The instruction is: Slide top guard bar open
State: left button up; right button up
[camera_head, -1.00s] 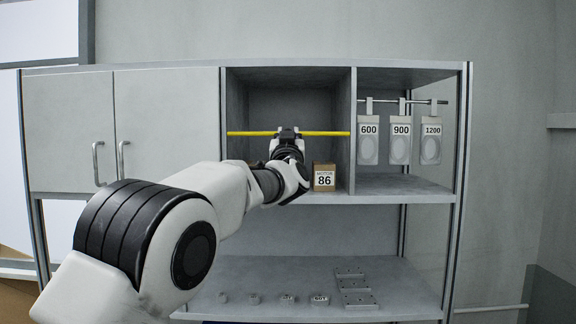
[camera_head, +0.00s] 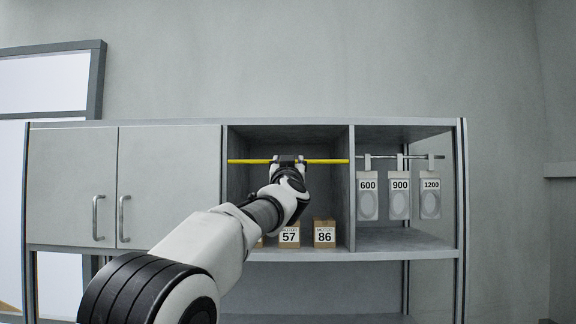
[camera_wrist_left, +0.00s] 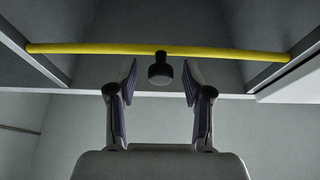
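The yellow guard bar (camera_head: 328,161) runs level across the open middle compartment, in its upper part. In the left wrist view the bar (camera_wrist_left: 90,48) spans between the side walls, with a dark round knob (camera_wrist_left: 160,72) at its middle. My left gripper (camera_head: 287,160) is at the bar's middle and hides that part in the head view. In the left wrist view its fingers (camera_wrist_left: 160,78) stand apart on either side of the knob, with a visible gap on each side. My right gripper is not in view.
Boxes marked 57 (camera_head: 289,237) and 86 (camera_head: 325,235) stand on the compartment floor below the bar. To the right, tagged packs 600 (camera_head: 367,200), 900 (camera_head: 399,200) and 1200 (camera_head: 430,200) hang on a rod. Closed cabinet doors (camera_head: 170,180) are on the left.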

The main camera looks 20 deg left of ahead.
pick_arm(q)
jog(key=shift+s+f, duration=0.1)
jog(key=v, duration=1.2)
